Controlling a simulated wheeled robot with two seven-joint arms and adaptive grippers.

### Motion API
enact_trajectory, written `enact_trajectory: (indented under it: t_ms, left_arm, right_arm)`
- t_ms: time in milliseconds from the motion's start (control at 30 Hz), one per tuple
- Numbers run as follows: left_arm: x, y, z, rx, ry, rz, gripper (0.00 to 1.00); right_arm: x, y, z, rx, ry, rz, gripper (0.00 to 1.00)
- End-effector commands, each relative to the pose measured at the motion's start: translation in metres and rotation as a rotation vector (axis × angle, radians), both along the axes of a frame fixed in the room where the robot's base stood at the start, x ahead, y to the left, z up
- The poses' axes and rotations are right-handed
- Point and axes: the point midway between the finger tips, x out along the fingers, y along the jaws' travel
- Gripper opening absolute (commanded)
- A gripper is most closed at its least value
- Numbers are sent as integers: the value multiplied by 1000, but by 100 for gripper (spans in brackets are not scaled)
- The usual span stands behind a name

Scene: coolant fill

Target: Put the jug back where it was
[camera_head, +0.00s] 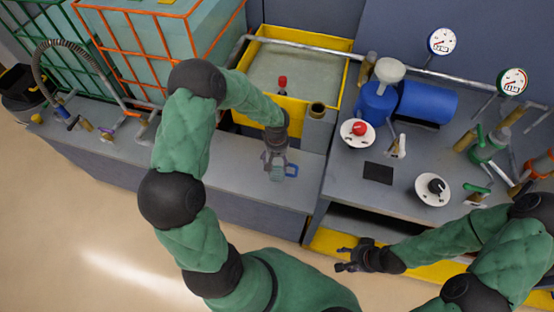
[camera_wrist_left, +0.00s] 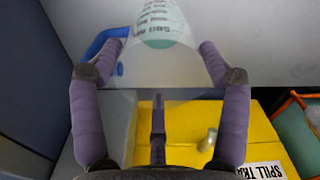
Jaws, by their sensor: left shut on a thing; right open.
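The jug (camera_head: 278,174) is clear, with pale green contents and a blue handle on its right in the head view. My left gripper (camera_head: 275,160) is shut on it, over the grey bench left of the gap. In the left wrist view the jug (camera_wrist_left: 158,50) is between my two purple fingers, with printed marks on its side and its blue handle to the left. I cannot tell whether its base touches the bench. My right gripper (camera_head: 348,259) is open and empty, in front of the right bench.
A yellow-rimmed spill tray (camera_head: 348,46) lies behind the jug, with a red-capped item at its front. The right bench holds a blue tank (camera_head: 428,102), white discs with red and black knobs, gauges and pipes. Crated tanks (camera_head: 160,45) stand at back left.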

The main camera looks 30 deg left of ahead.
Motion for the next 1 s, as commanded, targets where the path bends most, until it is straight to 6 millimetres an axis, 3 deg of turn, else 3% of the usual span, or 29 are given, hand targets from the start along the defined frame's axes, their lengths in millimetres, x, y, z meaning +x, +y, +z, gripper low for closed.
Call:
enact_trajectory:
  t_ms: [300,333,400,833,1000]
  left_arm:
    - [1,0,-2,1,-2,1,17]
    - [0,0,-2,0,-1,0,79]
    - [0,0,-1,0,-1,0,99]
    - [0,0,1,0,-1,0,100]
    - [1,0,18,0,-4,2,100]
  right_arm:
    - [0,0,-3,0,0,0,52]
    - [0,0,-3,0,0,0,52]
    - [0,0,-2,0,0,0,52]
    - [0,0,-1,0,0,0,52]
    - [0,0,7,0,0,0,52]
